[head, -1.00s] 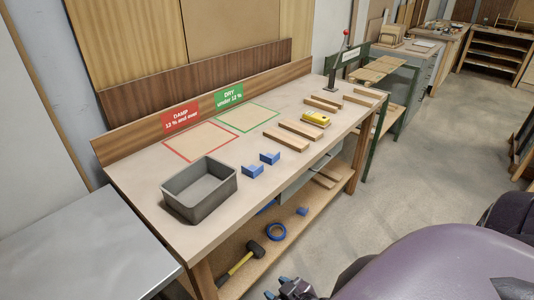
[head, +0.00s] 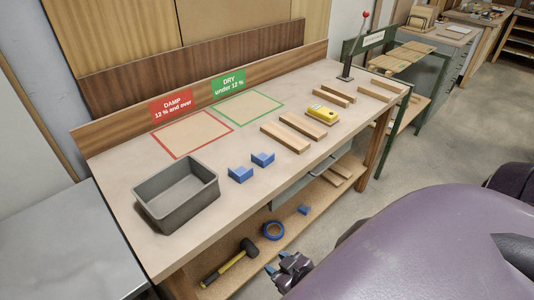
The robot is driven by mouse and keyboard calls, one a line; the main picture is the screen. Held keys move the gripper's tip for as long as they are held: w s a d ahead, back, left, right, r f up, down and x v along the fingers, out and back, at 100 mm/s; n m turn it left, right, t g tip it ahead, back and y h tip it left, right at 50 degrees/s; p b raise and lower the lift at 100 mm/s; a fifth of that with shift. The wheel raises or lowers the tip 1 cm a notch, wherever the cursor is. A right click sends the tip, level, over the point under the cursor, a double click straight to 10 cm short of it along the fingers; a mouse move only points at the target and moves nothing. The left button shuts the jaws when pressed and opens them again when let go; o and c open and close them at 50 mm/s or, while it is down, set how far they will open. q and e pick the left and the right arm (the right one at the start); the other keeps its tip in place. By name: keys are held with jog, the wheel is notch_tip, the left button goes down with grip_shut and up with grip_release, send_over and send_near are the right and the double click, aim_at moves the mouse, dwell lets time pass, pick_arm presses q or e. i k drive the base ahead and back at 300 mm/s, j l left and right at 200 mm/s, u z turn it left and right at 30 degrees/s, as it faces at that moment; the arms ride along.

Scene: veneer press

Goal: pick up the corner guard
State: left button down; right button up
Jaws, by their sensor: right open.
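Two blue corner guards stand on the bench top, one at the front (head: 240,174) and one just behind it to the right (head: 262,159). A third small blue piece (head: 304,210), which looks like a corner guard, lies on the lower shelf under the bench. My right gripper (head: 278,262) is at the bottom of the head view, low by the shelf's front edge, open with nothing seen between its fingers. It is apart from the blue piece, which lies up and to the right. My left gripper is not in view.
On the lower shelf (head: 235,245) lie a mallet (head: 232,262) and a blue tape roll (head: 273,230), close to my right gripper. The bench top overhangs the shelf. A grey bin (head: 177,205), wooden strips (head: 285,137) and a yellow meter (head: 322,114) are on top.

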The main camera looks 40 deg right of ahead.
aim_at(263, 157)
jog(key=i+l, duration=0.1)
jog(key=l, duration=0.8)
jog(key=i+l, duration=0.1)
jog(key=l, duration=0.75)
jog(key=u, duration=0.05)
